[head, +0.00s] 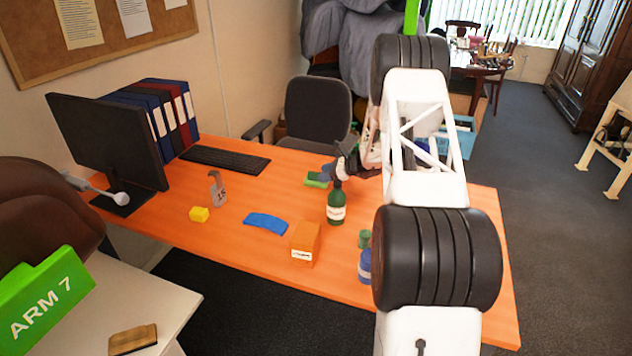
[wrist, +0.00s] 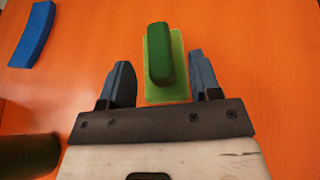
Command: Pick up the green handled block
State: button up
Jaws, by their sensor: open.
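The green handled block (head: 317,180) lies on the orange desk, behind the green bottle in the head view. In the wrist view the green handled block (wrist: 177,78) shows as a light green base with a dark green raised handle along it. My gripper (wrist: 160,82) is open and empty, with its two fingers on either side of the near end of the block. How high the fingers are above the desk is hard to tell.
A dark green bottle (head: 336,205) stands close in front of the block; its dark shape (wrist: 28,157) shows at lower left in the wrist view. A blue curved piece (head: 265,223), an orange box (head: 305,242) and a yellow block (head: 199,214) lie nearer. A keyboard (head: 225,159) is at left.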

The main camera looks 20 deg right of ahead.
jog(key=shift+x, duration=0.75)
jog(key=c, duration=1)
jog(key=shift+r, duration=0.15)
jog(key=shift+c, duration=0.2)
jog(key=shift+r, duration=4.9)
